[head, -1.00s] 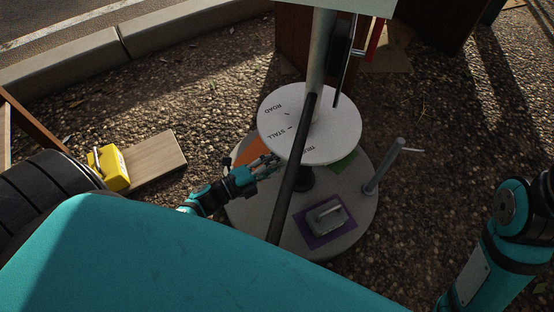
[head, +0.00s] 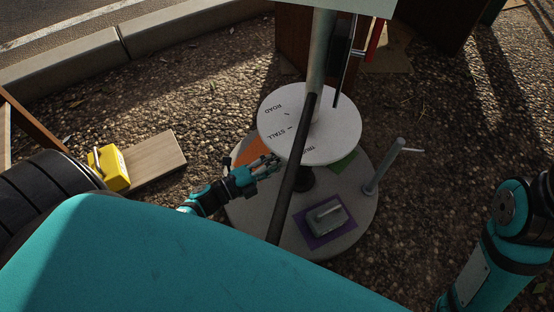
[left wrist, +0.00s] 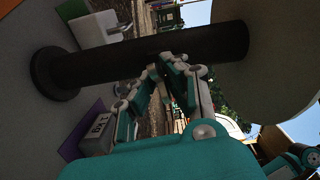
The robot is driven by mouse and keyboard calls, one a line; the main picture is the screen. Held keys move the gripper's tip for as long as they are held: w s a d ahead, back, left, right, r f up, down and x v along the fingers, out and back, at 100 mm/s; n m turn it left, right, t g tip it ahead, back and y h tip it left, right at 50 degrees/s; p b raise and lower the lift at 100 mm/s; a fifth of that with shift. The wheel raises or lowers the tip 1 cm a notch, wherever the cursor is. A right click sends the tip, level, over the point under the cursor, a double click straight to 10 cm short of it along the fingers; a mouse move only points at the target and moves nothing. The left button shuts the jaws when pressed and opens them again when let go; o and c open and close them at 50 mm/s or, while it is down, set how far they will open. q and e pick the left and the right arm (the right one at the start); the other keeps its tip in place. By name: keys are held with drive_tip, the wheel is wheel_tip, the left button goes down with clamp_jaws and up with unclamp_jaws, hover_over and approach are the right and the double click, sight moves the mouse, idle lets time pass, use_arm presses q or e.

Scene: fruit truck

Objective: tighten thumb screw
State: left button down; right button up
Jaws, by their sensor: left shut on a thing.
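My left gripper (head: 268,164) is at the left edge of the white round plate marked ROAD and STALL (head: 330,105), low beside the stand's centre. In the left wrist view its fingers (left wrist: 172,68) are closed together right against the black post (left wrist: 115,62), which lies across the picture. They hold a small thing at the post, the thumb screw by its place; the fingers hide it, so I cannot make out its shape. My right arm (head: 490,250) shows at the right, but its gripper is outside the views.
The grey round base (head: 270,222) carries a metal weight (head: 324,217) on a purple patch and a short upright post (head: 383,166). A dark slanted bar (head: 291,172) crosses in front of the plate.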

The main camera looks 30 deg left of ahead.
idle(0.6)
use_arm(q)
drive_tip(key=c, duration=1.4)
unclamp_jaws()
drive_tip(key=shift+c, duration=0.2)
drive_tip(key=shift+s, duration=0.1)
drive_tip(key=v, duration=1.2)
